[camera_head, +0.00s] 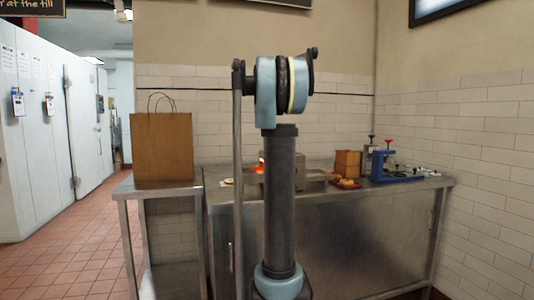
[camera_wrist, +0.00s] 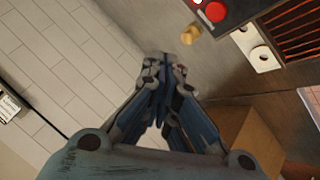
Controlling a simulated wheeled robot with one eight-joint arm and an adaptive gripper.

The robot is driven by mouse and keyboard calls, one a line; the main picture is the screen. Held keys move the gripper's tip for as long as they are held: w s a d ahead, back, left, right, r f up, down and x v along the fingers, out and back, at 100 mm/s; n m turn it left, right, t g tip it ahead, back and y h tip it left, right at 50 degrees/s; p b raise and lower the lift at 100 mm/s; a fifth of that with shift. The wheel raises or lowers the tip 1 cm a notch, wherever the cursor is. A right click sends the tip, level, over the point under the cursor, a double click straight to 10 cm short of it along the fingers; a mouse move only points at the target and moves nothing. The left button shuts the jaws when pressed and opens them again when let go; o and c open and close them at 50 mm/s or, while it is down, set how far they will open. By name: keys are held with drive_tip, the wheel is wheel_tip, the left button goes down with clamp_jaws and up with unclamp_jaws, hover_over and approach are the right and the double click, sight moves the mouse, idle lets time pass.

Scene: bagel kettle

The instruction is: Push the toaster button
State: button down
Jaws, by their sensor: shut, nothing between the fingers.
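The toaster (camera_wrist: 236,14) is at the upper right of the wrist view, with a dark panel, a round red button (camera_wrist: 215,12) and a brass-coloured knob (camera_wrist: 190,34). Orange glowing bars show at its right. My gripper (camera_wrist: 163,62) is shut and empty, its fingertips left of and below the button in the picture and apart from it as far as I can tell. In the head view the toaster (camera_head: 314,181) stands on the steel counter, partly hidden behind my arm, with an orange glow at its left. My gripper is hidden in that view.
A brown box (camera_wrist: 247,140) is close to my fingers' right side; it seems to be the one on the counter (camera_head: 330,235) in the head view. A blue press-like device (camera_head: 383,166) stands to the right. A paper bag (camera_head: 161,147) stands on a left side table.

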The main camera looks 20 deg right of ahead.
drive_tip(key=shift+f, duration=4)
drive_tip(key=shift+s+f, duration=0.1)
drive_tip(key=shift+f, duration=0.65)
drive_tip(key=shift+r, duration=0.85)
drive_tip(key=shift+r, duration=2.45)
